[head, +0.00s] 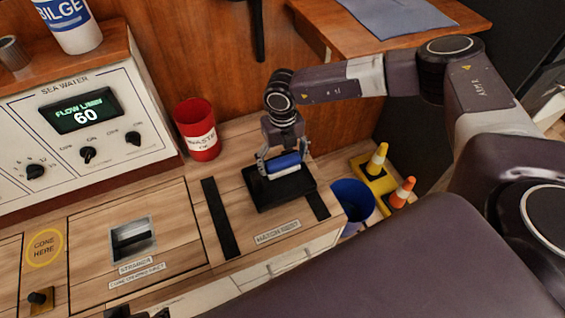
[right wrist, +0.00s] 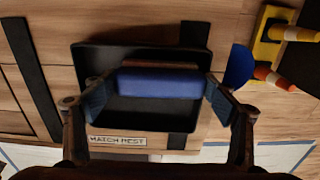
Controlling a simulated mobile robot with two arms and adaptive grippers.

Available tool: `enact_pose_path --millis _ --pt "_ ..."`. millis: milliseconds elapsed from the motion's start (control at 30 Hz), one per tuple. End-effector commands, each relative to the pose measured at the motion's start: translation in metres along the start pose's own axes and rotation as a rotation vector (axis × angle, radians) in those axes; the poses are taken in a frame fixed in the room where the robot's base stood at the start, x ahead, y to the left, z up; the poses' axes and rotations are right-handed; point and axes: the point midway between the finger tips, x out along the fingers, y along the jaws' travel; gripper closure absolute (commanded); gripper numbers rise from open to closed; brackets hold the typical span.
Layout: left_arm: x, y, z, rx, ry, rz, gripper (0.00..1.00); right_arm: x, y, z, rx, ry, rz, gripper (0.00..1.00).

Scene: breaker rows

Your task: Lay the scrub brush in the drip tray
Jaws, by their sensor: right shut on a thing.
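The scrub brush shows as a blue block (head: 284,163) with a brown strip along one side in the right wrist view (right wrist: 160,83). My right gripper (head: 283,157) is shut on it, one finger at each end. The drip tray (head: 287,192) is a black, shallow, rectangular tray on the wooden counter. The brush is over the tray, within its outline in the right wrist view (right wrist: 98,58). I cannot tell whether it touches the tray floor. My left gripper is not in view.
A red waste cup (head: 198,138) stands on the counter to the left of the tray. A blue bucket (head: 353,198) and cones (head: 403,192) are to the right, below the counter. A white sea water panel (head: 85,127) stands at the left.

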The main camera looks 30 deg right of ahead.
Motion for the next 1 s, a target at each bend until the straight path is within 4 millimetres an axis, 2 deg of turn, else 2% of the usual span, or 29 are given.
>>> enact_pose_path --millis 367,733,767,900,1000 --pt "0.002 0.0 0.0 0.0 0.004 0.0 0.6 0.006 0.001 0.001 -0.001 -0.002 0.002 0.46" --pt "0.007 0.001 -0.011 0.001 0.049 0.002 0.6 0.018 0.001 -0.001 -0.003 0.001 0.002 0.45" --pt "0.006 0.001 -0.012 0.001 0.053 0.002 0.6 0.017 0.001 -0.001 -0.003 0.001 0.002 0.17" --pt "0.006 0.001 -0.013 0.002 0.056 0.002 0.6 0.017 0.001 -0.002 -0.003 0.003 0.002 0.04" --pt "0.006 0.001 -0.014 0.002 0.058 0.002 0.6 0.016 0.001 -0.002 -0.002 0.003 0.001 0.04"
